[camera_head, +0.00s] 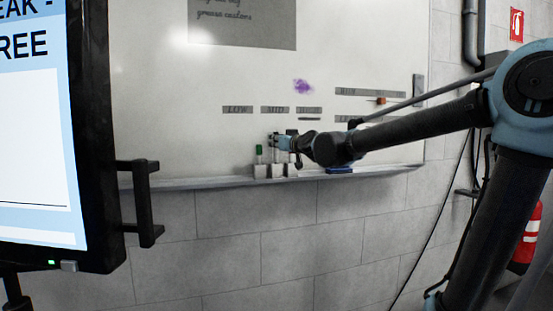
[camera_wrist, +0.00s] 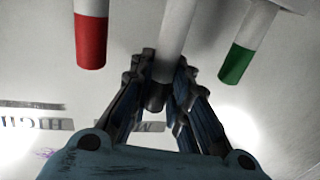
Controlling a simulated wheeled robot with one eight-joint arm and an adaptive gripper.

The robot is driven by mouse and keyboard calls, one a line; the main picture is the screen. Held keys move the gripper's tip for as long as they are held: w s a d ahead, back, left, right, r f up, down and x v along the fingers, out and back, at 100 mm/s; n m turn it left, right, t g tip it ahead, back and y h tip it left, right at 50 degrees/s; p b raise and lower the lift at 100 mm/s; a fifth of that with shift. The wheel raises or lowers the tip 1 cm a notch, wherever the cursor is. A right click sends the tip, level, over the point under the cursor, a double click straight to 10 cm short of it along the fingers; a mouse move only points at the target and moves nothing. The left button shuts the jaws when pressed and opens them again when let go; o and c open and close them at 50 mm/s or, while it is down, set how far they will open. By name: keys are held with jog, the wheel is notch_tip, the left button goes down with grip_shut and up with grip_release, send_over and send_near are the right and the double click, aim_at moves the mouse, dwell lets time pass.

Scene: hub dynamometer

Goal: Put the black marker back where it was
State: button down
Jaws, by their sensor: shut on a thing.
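The black marker (camera_wrist: 176,35) has a white body and a dark cap. In the wrist view my gripper (camera_wrist: 170,88) is shut around its capped end, one finger on each side. The head view shows my gripper (camera_head: 277,141) just above the middle of three small white holders (camera_head: 276,171) on the whiteboard ledge. The marker's other end runs out of the wrist view, so I cannot tell whether it sits in the holder. A green-capped marker (camera_head: 259,150) stands upright in the left holder. A red-capped marker (camera_wrist: 91,40) shows on the other side in the wrist view.
The whiteboard (camera_head: 180,80) is close behind, with LOW, MID and HIGH labels (camera_head: 275,109) above the holders. A blue item (camera_head: 339,170) lies on the ledge to the right. A large screen (camera_head: 60,130) with a black handle stands at left.

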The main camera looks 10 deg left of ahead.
aim_at(277, 153)
jog(key=shift+f, duration=2.45)
jog(key=c, duration=1.5)
grip_release()
jog(key=shift+c, duration=0.2)
jog(key=shift+r, duration=0.1)
jog(key=v, duration=1.2)
jog(key=s+d+f+m+g+h, duration=0.1)
jog(key=s+d+f+g+h, duration=0.2)
jog(key=d+f, duration=0.75)
jog(key=s+d+f+m+g+h, duration=0.1)
jog(key=s+d+f+g+h, duration=0.15)
jog(key=d+f, duration=0.75)
jog(key=s+d+f+m+g+h, duration=0.5)
jog(key=s+d+f+m+h, duration=0.1)
jog(key=s+d+f, duration=1)
jog(key=shift+s+d+f+g, duration=0.35)
jog(key=shift+s+d, duration=0.1)
jog(key=shift+s, duration=0.25)
